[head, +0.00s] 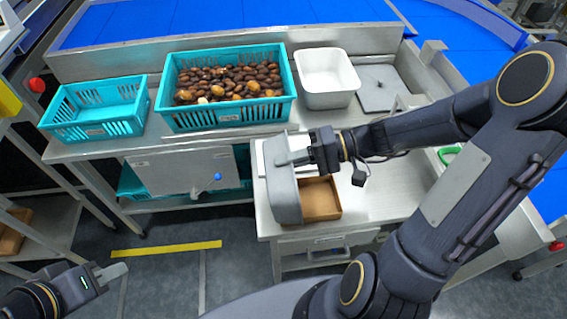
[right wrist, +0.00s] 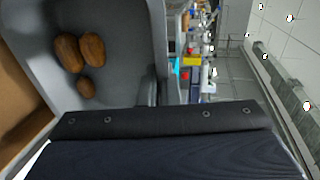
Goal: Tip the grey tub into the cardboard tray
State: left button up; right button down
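The grey tub (head: 284,190) is tilted steeply at the left end of the right-hand work surface. My right gripper (head: 296,157) is shut on the tub's wall and holds it over the left part of the cardboard tray (head: 322,199). In the right wrist view, a few brown dates (right wrist: 80,52) lie inside the grey tub (right wrist: 125,35), and the cardboard tray (right wrist: 18,95) shows at the left edge. Part of the tray is hidden behind the tub in the head view. My left gripper (head: 113,272) is low at the lower left, away from everything; its fingers look close together.
A teal crate (head: 228,116) full of dates, an empty teal crate (head: 97,132) and a white tub (head: 327,103) stand along the back. A grey plate (head: 380,98) lies right of the white tub. The surface right of the tray is clear.

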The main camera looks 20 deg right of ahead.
jog(key=s+d+f+t+y+b, duration=0.1)
jog(key=d+y+b, duration=0.3)
jog(key=d+b, duration=0.1)
jog(key=s+d+f+t+y+b, duration=0.1)
jog(key=d+f+y+b, duration=0.1)
jog(key=d+y+b, duration=0.3)
jog(key=shift+s+d+f+t+b, duration=0.25)
jog(key=shift+d+f+t+b, duration=0.05)
dwell(1.1)
dwell(1.0)
